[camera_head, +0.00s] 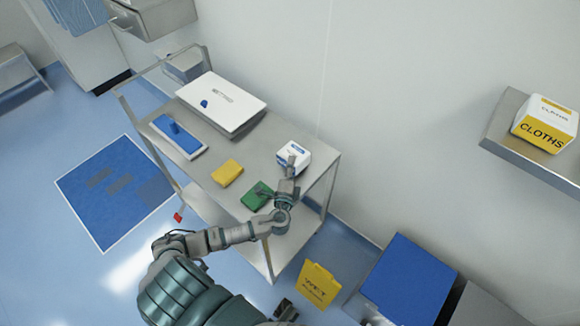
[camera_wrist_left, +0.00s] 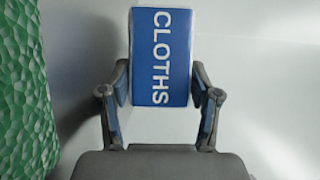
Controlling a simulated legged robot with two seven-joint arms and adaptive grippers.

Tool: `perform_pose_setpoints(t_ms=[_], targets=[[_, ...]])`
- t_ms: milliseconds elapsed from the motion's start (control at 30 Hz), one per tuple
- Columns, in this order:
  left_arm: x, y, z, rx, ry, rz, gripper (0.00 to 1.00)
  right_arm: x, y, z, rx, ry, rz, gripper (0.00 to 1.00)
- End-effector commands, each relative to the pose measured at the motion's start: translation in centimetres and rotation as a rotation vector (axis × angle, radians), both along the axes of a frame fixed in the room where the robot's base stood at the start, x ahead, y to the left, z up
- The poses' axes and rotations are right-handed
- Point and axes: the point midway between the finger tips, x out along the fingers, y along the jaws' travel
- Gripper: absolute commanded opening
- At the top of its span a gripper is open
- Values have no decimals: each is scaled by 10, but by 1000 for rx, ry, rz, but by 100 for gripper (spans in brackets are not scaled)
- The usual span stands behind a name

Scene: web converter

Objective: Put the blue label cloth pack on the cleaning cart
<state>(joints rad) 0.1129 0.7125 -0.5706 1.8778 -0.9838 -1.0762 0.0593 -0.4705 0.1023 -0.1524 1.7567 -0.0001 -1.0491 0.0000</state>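The cloth pack (camera_head: 295,152) is a white box with a blue label, at the right end of the cleaning cart (camera_head: 222,153) on its top shelf. In the left wrist view its blue face reads "CLOTHS" (camera_wrist_left: 162,55). My left gripper (camera_head: 290,172) is at the pack's near side. In the wrist view its two fingers (camera_wrist_left: 161,85) stand on either side of the pack, close to its edges. Whether they press on it I cannot tell. A dark part at the bottom edge of the head view looks like my right gripper (camera_head: 285,310); its fingers are unclear.
On the cart are a green pack (camera_head: 257,195), a yellow pack (camera_head: 227,173), a blue-padded mop head (camera_head: 178,137) and a white case (camera_head: 222,100). A yellow cloths box (camera_head: 545,125) sits on the wall shelf (camera_head: 502,122). A yellow wet-floor sign (camera_head: 318,286) and a blue-topped bin (camera_head: 408,280) stand right.

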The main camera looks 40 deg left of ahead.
Motion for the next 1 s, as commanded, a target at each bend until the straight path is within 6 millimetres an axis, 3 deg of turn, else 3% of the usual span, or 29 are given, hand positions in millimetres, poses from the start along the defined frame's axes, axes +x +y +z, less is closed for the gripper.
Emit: perform_pose_setpoints(t_ms=[33,300,467,800,1000], targets=[[-2,-3,-7,-8,12,-7,72,-1,-1,-1,-2,2,0,91],[-2,-1,-6,-11,13,-9,72,-2,-3,-1,-4,1,0,91],[-2,0,8,-7,11,-8,72,-14,-4,-24,-6,17,2,91],[-78,-37,7,-10,9,-7,72,-16,-4,-30,-3,14,4,91],[-103,-49,8,-8,6,-6,72,-15,-4,-30,-5,14,3,91]])
